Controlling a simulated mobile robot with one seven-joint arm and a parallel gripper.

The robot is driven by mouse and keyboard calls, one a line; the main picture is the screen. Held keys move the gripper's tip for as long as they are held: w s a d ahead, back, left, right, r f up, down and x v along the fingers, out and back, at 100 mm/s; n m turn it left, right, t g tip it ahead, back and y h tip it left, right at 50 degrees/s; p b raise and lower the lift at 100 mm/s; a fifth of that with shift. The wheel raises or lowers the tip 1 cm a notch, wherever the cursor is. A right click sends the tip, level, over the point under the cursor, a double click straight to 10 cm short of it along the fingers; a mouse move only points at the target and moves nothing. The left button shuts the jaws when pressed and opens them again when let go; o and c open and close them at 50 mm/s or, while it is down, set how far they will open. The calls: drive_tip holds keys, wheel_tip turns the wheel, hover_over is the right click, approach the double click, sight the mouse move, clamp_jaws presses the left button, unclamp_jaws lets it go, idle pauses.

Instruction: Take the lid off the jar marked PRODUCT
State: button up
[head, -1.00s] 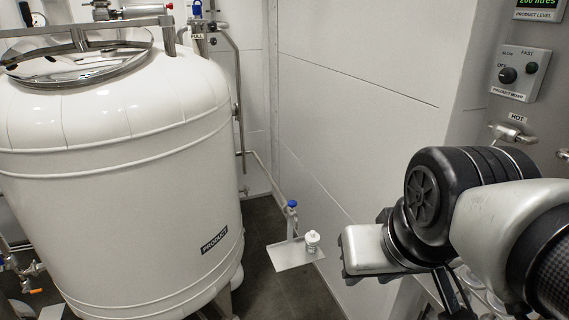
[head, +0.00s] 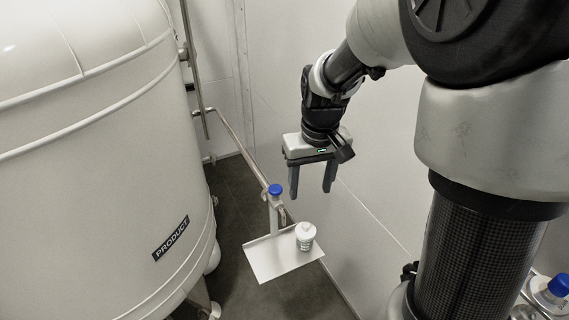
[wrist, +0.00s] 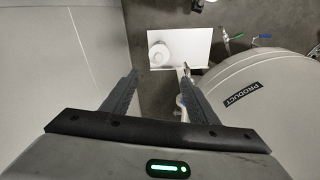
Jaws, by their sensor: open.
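A small white jar with a white lid (head: 306,232) stands upright on a pale shelf plate (head: 268,262) beside the large tank. Its lid appears to be on, and the writing on its label is too small to read. In the wrist view the jar (wrist: 158,54) shows from above on the plate (wrist: 196,42), beyond my fingertips. My gripper (head: 311,193) is open and empty, pointing down, above and a little behind the jar in the head view. It touches nothing.
The large white tank (head: 90,170) marked PRODUCT stands to the left. A blue-topped valve (head: 275,190) on a pipe rises at the plate's back edge, close to the jar. A wall (head: 375,200) lies behind and right of my gripper. Another blue-topped item (head: 558,286) is at lower right.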

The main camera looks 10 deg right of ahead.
drive_tip(key=b, duration=0.1)
hover_over(306, 225)
drive_tip(key=f, duration=1)
drive_tip(key=shift+s+a, duration=0.1)
drive_tip(key=shift+s, duration=0.25)
drive_tip(key=shift+w+f+b, duration=0.2)
drive_tip(key=shift+f, duration=1.25)
drive_tip(key=shift+w+f+b, duration=0.15)
drive_tip(key=shift+f+b, duration=0.05)
drive_tip(key=shift+f, duration=1.2)
drive_tip(key=shift+c, duration=0.5)
drive_tip(key=c, duration=0.7)
